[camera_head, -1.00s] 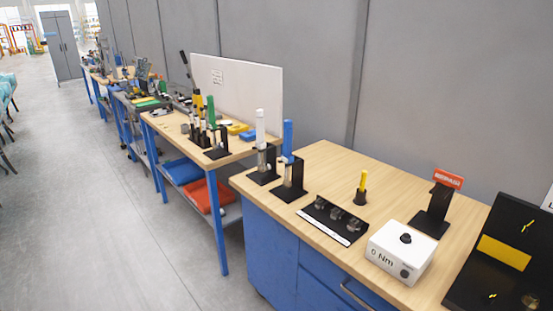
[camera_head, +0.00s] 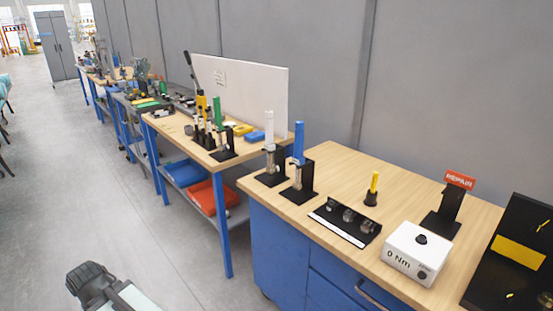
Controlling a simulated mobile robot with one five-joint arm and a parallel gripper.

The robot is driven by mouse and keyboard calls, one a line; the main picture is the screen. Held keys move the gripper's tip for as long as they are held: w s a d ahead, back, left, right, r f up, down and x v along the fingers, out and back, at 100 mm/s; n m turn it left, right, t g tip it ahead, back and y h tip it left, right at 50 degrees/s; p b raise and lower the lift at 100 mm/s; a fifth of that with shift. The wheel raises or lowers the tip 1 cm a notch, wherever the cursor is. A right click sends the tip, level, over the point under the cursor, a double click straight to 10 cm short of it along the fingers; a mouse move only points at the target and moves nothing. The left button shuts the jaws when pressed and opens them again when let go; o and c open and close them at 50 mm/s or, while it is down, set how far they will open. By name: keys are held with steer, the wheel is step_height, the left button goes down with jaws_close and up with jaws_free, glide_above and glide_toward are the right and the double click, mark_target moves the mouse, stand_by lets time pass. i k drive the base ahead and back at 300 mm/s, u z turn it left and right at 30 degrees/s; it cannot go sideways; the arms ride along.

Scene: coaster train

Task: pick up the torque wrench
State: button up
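No tool can be named for certain as the torque wrench. On the near bench, a tool with a blue upright handle (camera_head: 299,142) and one with a white upright handle (camera_head: 269,127) stand in black holders, side by side at the left end. A white box marked "0 Nm" (camera_head: 410,254) sits near the front edge, to the right. A dark jointed part of my own arm shows at the bottom left, over the floor. No gripper fingers can be seen, and nothing held is visible.
The near wooden bench (camera_head: 345,165) also bears a black tray of small parts (camera_head: 344,222), a yellow-handled tool (camera_head: 374,184), a red "REPAIR" sign (camera_head: 460,180) and a dark panel (camera_head: 520,252). A second bench (camera_head: 170,125) stands behind it.

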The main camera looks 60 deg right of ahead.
mark_target(268, 145)
steer(key=z, duration=0.1)
steer(key=i, duration=1)
steer(key=u, duration=0.05)
